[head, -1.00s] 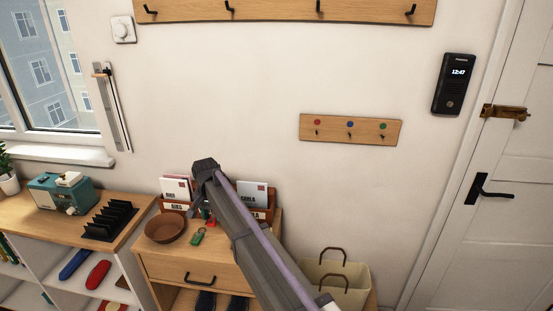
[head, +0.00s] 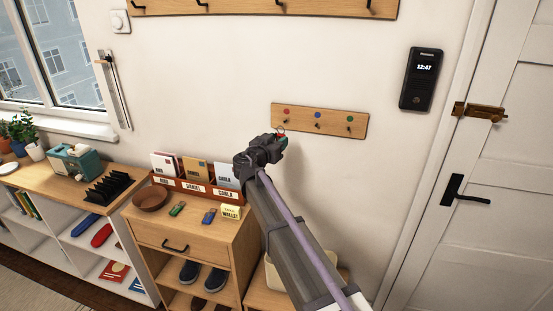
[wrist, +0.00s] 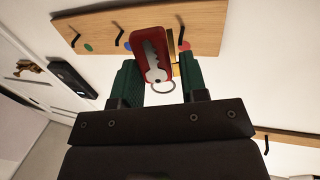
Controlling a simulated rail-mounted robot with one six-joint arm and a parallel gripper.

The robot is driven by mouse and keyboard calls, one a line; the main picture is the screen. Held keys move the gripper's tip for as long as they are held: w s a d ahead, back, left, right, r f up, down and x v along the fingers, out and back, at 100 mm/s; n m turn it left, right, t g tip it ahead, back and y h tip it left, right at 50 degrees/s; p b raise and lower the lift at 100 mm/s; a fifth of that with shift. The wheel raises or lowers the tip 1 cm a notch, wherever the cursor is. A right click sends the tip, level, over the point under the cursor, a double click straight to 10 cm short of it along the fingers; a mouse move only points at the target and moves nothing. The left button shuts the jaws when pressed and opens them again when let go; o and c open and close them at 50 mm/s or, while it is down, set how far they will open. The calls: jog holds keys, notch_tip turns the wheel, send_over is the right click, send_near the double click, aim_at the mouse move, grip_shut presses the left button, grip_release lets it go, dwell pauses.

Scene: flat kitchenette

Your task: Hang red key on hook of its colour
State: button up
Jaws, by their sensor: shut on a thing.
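The red key (wrist: 152,45) is a red fob with a silver key shape and a metal ring (wrist: 160,87). My gripper (head: 281,141) is shut on it, with one green-padded finger on each side in the wrist view (wrist: 158,75). In the head view the ring (head: 281,130) stands up above the fingertips. The small wooden key rack (head: 335,122) is on the wall just beyond the gripper. It has red (head: 287,112), blue (head: 317,115) and green (head: 350,118) dots, each with a dark hook. The key appears close to the red-dot hook (wrist: 181,32); I cannot tell whether they touch.
A green key (head: 178,208) and a blue key (head: 209,216) lie on the cabinet top beside a brown bowl (head: 150,198). A letter holder (head: 197,187) stands behind them. A larger hook rail (head: 240,8) is above.

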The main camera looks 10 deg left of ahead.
aim_at(287, 129)
jog(key=shift+w+a, duration=0.2)
jog(key=shift+a, duration=0.3)
jog(key=shift+w+d, duration=0.2)
jog(key=shift+w, duration=0.2)
jog(key=shift+w+d+f+b, duration=0.15)
jog(key=shift+w, duration=0.9)
jog(key=shift+w+d+f+b, duration=0.1)
jog(key=shift+w+d, duration=0.1)
jog(key=shift+w, duration=0.9)
jog(key=shift+w+d+f+b, duration=0.15)
jog(key=shift+w, duration=0.9)
jog(key=shift+w+d+f+b, duration=0.2)
jog(key=shift+w+f+b, duration=0.25)
jog(key=shift+w, duration=0.3)
jog(key=o, duration=1)
jog(key=shift+s, duration=0.1)
